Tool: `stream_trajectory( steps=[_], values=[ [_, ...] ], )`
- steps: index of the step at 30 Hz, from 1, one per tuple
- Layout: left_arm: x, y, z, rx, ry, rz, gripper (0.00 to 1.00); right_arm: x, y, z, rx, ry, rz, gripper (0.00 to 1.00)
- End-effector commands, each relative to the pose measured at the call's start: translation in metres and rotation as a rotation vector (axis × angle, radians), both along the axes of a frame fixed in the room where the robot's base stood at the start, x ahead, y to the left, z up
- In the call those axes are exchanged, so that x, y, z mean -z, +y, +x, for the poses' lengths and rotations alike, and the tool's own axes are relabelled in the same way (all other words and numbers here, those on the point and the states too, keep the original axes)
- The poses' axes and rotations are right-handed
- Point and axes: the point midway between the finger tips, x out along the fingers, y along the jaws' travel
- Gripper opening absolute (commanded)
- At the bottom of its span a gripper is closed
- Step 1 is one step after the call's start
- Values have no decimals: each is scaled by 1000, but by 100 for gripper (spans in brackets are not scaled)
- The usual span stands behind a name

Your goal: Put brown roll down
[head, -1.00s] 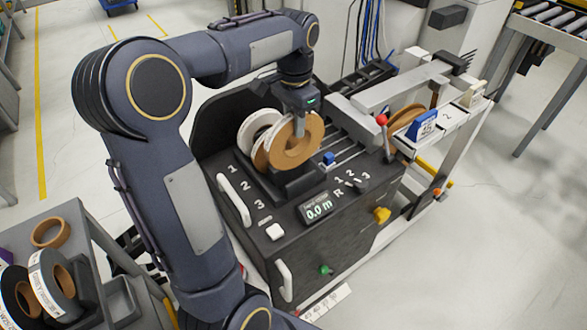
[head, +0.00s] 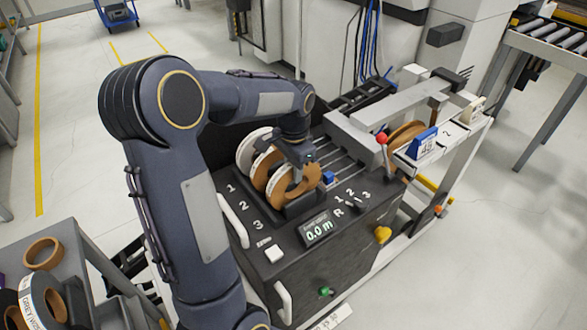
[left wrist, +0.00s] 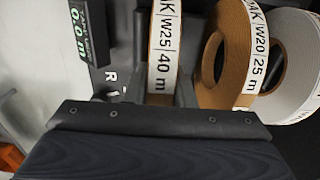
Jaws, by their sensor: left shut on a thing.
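The brown roll (head: 275,187) stands upright at the front of the row of rolls on the dark machine, at the rack's near end. My left gripper (head: 297,172) is shut on its upper rim from above. In the left wrist view, the roll labelled W25 40 m (left wrist: 165,45) stands edge-on just beyond the gripper body, which hides the fingertips and the roll's lower part. I cannot tell whether its bottom touches the rack. A white roll (head: 246,152) and a white-edged brown roll (head: 259,170) stand behind it. My right gripper is not in view.
The machine top has a display (head: 318,228) reading 0.0 m, a white button (head: 274,254) and a blue block (head: 328,177) close to the roll. A grey cart with more rolls (head: 42,253) stands at lower left.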

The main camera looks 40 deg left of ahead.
Motion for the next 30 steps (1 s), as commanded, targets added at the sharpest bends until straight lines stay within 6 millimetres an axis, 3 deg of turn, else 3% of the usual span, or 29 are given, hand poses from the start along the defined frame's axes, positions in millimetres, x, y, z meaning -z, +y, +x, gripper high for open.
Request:
stream_trajectory(
  steps=[9,10,15,23,30],
  values=[
    [6,0,0,0,-1,0,0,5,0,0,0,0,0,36],
    [7,0,0,0,0,0,24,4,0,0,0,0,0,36],
    [6,0,0,0,0,0,44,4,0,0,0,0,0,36],
    [5,0,0,0,-1,0,44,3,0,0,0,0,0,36],
    [-22,0,1,0,-6,0,44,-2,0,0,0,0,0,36]
  ],
)
